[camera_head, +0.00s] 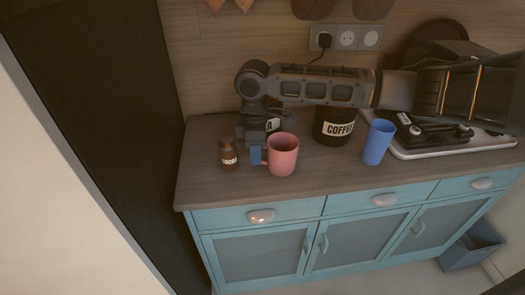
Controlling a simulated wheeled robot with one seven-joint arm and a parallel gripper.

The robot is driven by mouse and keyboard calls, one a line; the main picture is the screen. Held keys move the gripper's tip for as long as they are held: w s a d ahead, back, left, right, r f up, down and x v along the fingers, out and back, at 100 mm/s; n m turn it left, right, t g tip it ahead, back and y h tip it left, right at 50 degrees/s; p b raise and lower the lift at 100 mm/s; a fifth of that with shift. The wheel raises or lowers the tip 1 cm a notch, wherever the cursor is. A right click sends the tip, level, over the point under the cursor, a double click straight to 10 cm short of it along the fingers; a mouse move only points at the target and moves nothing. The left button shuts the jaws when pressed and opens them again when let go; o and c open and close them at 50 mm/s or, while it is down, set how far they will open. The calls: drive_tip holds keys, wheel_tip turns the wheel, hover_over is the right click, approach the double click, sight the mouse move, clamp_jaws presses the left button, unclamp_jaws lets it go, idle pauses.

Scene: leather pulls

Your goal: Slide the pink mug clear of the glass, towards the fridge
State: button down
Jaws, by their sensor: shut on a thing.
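The pink mug (283,156) stands upright on the wooden countertop, near its front edge. Its handle side faces left, towards my gripper (259,155). My gripper points down from the arm, with a blue finger showing at the mug's left side. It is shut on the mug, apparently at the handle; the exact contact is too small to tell. A blue tumbler (378,142), the only glass-like thing I see, stands upright to the right, with a clear gap from the mug. A tall dark panel (105,110) rises left of the counter; I cannot tell whether it is the fridge.
A small brown jar (229,156) stands close left of my gripper. A black coffee canister (335,128) stands behind, between mug and tumbler. Another canister (274,124) is partly hidden by my arm. The front left counter is bare.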

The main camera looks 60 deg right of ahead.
drive_tip(key=shift+w+a, duration=0.45)
drive_tip(key=shift+w, duration=0.2)
drive_tip(key=shift+w+a, duration=0.4)
drive_tip(key=shift+w, duration=0.2)
drive_tip(key=shift+p, duration=0.45)
drive_tip(key=c, duration=1)
unclamp_jaws()
drive_tip(key=shift+r+b, duration=0.6)
drive_tip(key=shift+r, duration=3.3)
